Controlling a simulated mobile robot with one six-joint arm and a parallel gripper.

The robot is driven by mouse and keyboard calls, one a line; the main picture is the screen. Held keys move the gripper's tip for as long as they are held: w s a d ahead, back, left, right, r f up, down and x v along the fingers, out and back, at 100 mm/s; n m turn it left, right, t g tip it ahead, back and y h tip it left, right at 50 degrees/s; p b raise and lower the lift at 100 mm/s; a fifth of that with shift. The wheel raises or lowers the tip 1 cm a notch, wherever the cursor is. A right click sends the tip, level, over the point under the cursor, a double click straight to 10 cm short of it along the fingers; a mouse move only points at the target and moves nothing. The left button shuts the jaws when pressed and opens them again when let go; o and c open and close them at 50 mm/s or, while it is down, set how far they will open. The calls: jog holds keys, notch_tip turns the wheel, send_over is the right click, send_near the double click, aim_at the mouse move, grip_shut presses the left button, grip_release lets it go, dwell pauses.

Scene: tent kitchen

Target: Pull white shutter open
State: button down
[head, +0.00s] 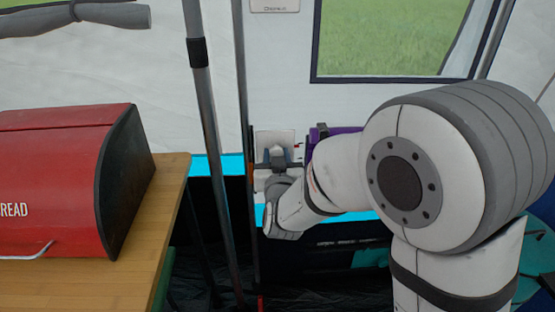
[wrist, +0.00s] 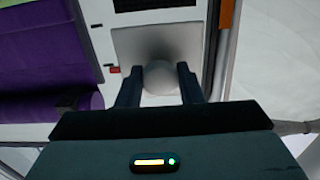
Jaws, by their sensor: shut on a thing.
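The white shutter (head: 275,137) is a small pale panel behind my gripper, right of the tent pole in the head view. It also shows in the wrist view (wrist: 135,42), upper middle, with a round white knob (wrist: 160,79) on its face. My gripper (wrist: 157,74) has one dark finger on each side of the knob and is shut on it. In the head view, my gripper (head: 278,160) covers the lower part of the panel and hides the knob. I cannot tell from these frames whether the shutter stands ajar.
A wooden table (head: 168,195) with a red bread box (head: 65,180) stands at the left. A grey tent pole (head: 207,130) rises between the table and the shutter. A purple thing (wrist: 45,60) lies left of the panel in the wrist view.

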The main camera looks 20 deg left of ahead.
jog(key=shift+r, duration=0.25)
jog(key=c, duration=1.2)
grip_release()
jog(key=shift+d, duration=0.1)
jog(key=shift+c, duration=0.2)
jog(key=shift+o, duration=1.4)
jog(key=shift+f, duration=0.1)
jog(key=shift+s, duration=0.1)
jog(key=p+v, duration=0.1)
jog(key=v, duration=0.6)
jog(key=shift+s+p, duration=0.35)
jog(key=shift+p, duration=0.05)
